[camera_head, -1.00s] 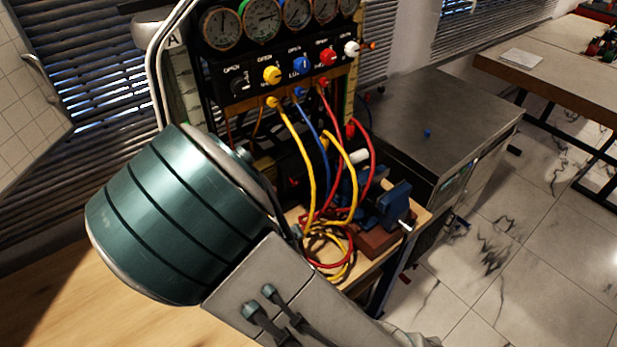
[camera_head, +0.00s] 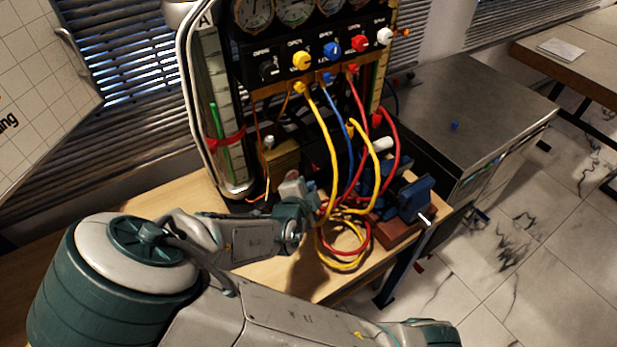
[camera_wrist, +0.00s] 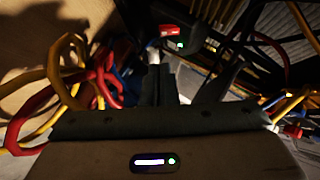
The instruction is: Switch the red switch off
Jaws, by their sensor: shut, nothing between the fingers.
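A small red switch (camera_wrist: 169,32) with a pale marking shows at the top middle of the wrist view, with a green light just below it. Whether it is on or off is too small to tell. I cannot make it out in the head view, where my arm and the hoses crowd that area. My gripper (camera_wrist: 154,62) is shut and empty in the wrist view, its tips pointing up toward the switch and a little to its left. I cannot tell whether they touch it. In the head view my gripper (camera_head: 308,208) is low in front of the rig, left of the coiled hoses, its tips partly hidden.
Yellow hoses (camera_head: 322,118), with red and blue ones, hang from the knob panel (camera_head: 290,65) and coil on the wooden bench. A blue vise (camera_head: 416,198) stands at right. A metal cabinet (camera_head: 470,100) is behind it. The bench's left part is clear.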

